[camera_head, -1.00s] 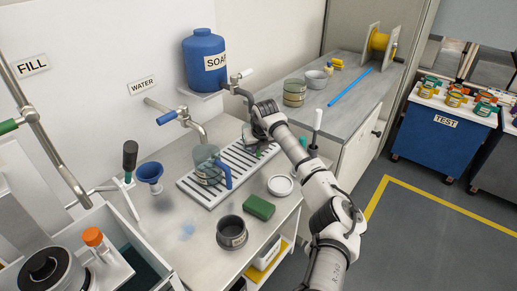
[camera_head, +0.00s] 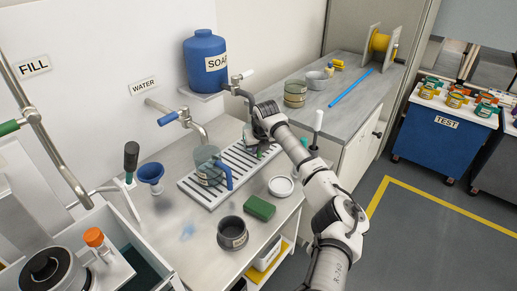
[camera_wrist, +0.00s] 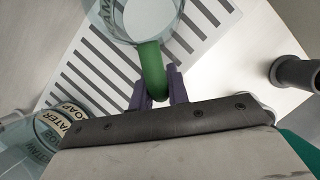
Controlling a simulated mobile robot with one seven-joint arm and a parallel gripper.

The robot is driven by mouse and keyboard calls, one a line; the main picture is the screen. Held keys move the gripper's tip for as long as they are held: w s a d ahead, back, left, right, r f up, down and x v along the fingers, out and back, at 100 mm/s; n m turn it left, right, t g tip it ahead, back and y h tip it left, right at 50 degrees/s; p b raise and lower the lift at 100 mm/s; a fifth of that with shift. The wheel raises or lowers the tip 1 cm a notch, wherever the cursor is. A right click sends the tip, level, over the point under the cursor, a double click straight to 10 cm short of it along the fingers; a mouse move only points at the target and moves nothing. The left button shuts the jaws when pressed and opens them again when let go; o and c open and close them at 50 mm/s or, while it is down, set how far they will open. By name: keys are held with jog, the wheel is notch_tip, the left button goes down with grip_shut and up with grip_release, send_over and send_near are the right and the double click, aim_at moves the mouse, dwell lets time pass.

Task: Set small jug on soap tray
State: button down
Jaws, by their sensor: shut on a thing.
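My gripper (camera_wrist: 158,90) is shut on the green handle (camera_wrist: 152,65) of the small clear jug. The jug's glass body (camera_wrist: 124,10) is at the top of the wrist view, partly cut off, over the slatted tray (camera_wrist: 72,75). In the head view the white tray with dark slots (camera_head: 240,172) lies on the bench below the soap tap. My gripper (camera_head: 264,148) is at the tray's far right part and mostly hides the jug (camera_head: 247,132). I cannot tell whether the jug touches the tray.
A clear jug with a blue handle (camera_head: 208,166) stands on the tray's left part under the water tap (camera_head: 180,116). The blue soap tank (camera_head: 204,62) and its tap (camera_head: 238,82) are above. A green sponge (camera_head: 259,207), white dish (camera_head: 281,186) and dark pot (camera_head: 232,233) stand in front.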

jog(key=shift+f, duration=0.45)
jog(key=c, duration=1.3)
grip_release()
jog(key=shift+r, duration=0.1)
